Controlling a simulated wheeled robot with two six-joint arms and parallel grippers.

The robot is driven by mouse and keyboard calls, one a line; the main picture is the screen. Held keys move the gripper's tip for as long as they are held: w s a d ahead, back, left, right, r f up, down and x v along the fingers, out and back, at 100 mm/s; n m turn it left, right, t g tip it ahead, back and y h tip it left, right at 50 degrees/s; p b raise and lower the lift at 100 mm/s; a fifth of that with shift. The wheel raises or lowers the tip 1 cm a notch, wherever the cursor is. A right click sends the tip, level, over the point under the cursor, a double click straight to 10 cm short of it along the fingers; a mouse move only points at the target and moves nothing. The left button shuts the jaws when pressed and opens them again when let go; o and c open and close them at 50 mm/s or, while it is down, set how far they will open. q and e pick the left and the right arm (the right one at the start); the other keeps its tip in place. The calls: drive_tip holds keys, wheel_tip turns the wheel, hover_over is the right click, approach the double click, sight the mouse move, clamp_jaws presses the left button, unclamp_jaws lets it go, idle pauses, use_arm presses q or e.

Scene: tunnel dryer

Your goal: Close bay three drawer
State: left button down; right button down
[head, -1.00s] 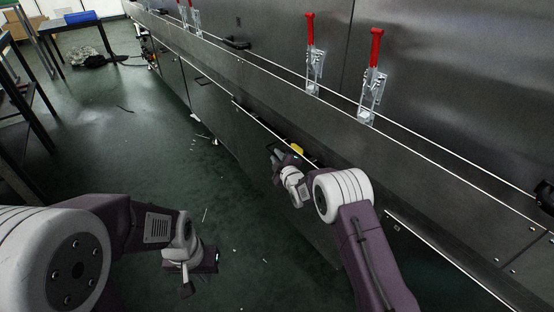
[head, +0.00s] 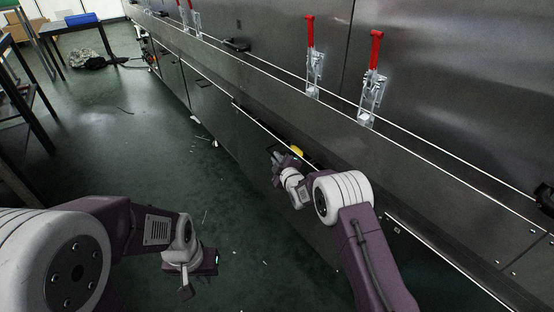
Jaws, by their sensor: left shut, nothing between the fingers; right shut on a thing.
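The drawer front (head: 240,150) is a dark metal panel low in the long steel dryer, under the ledge. A narrow gap shows behind its top edge, with a yellow item (head: 297,151) visible in it, so it stands partly open. My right gripper (head: 277,157) is at this drawer front, shut on what appears to be its handle; my wrist and the small size hide the exact hold. My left gripper (head: 205,265) is shut and empty, low over the green floor at the lower left, apart from the drawer.
Toggle clamps with red handles (head: 375,50) stand on the ledge above. Dark tables (head: 75,28), one with a blue box (head: 82,18), stand at the far left. The green floor (head: 130,150) between is mostly open, with small litter beside the dryer.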

drive_tip(key=shift+f, duration=0.1)
idle(0.7)
drive_tip(key=w+d, duration=0.2)
drive_tip(key=shift+d, duration=0.4)
drive_tip(key=c, duration=1.8)
unclamp_jaws()
drive_tip(key=shift+d, duration=0.15)
